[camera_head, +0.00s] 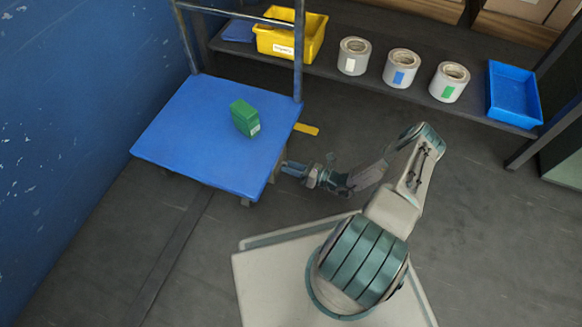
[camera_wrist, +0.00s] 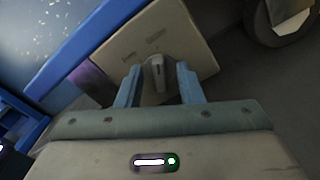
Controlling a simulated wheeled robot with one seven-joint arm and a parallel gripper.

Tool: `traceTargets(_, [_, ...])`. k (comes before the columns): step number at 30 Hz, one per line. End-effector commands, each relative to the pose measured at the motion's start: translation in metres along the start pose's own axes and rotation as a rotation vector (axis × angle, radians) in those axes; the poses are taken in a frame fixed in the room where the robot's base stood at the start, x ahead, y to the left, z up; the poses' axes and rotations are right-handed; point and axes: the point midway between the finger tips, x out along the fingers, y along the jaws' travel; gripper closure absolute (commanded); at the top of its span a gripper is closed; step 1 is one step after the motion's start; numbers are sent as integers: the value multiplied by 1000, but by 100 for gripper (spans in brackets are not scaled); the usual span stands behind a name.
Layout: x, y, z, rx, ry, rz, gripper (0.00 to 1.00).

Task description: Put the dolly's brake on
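The dolly (camera_head: 190,150) has a flat blue deck and a grey tube handle at its back, and stands beside the blue wall. A yellow flat pedal or tab (camera_head: 306,129) sticks out at its right side, near the back. My gripper (camera_head: 285,168) is low by the deck's right edge, in front of the yellow tab. In the wrist view my gripper (camera_wrist: 158,72) has its two blue fingers apart. A small grey rounded lever-like piece (camera_wrist: 157,66) shows between them, before a beige panel; I cannot tell whether the fingers touch it. The deck's blue edge (camera_wrist: 75,57) is to the left.
A green box (camera_head: 244,117) stands on the deck. Behind, a dark low shelf (camera_head: 325,75) holds a yellow bin (camera_head: 285,48), several light-coloured cans or rolls (camera_head: 401,70) and a blue tray (camera_head: 513,93).

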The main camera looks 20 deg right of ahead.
Motion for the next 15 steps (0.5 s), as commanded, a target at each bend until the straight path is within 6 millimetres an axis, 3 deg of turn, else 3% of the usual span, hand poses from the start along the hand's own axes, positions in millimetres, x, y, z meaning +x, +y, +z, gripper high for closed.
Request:
traceTargets(4, [-2,0,1,0,-1,0,66])
traceTargets(8, [-17,0,2,-2,-1,-3,66])
traceTargets(15, [-71,1,3,-1,-1,-5,66])
